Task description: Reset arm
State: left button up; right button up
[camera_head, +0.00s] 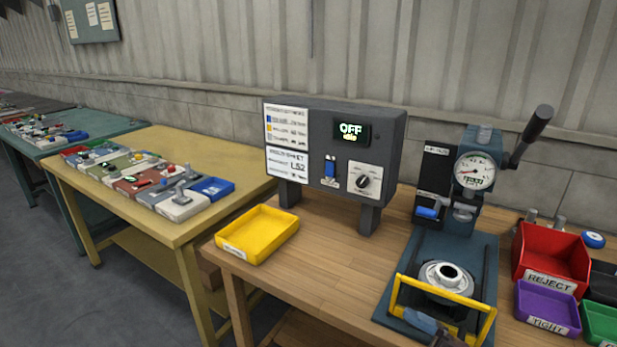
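Neither of my grippers, and no part of my arms that I can make out, shows in the head view. The task's words name no object on the bench. A press with a round dial gauge (475,171) stands at the right of the wooden bench (330,273). Its black lever handle (531,136) points up and right. A round metal part (446,277) sits on the press's blue base plate (478,252), behind a yellow guard frame (402,291). A small blue-grey piece by the frame at the bottom edge is too unclear to name.
A grey control box (334,118) reads OFF. A yellow tray (258,233) lies at the bench's left. A red REJECT bin (551,256) and a purple bin (547,307) stand at the right. A yellow table (235,186) with several panels is left. The bench middle is clear.

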jog(key=s+d+f+m+t+h, duration=0.2)
jog(key=d+f+m+t+h, duration=0.1)
jog(key=d+f+m+h, duration=0.35)
jog(key=s+d+f+m+t+h, duration=0.25)
jog(key=f+m+h, duration=0.35)
jog(key=m, duration=0.4)
jog(key=s+d+f+m+g+h, duration=0.3)
jog(key=s+f+m+g+h, duration=0.2)
jog(key=s+f, duration=0.5)
jog(key=shift+d+f+m, duration=0.2)
jog(key=shift+d+m, duration=0.1)
jog(key=shift+m, duration=0.15)
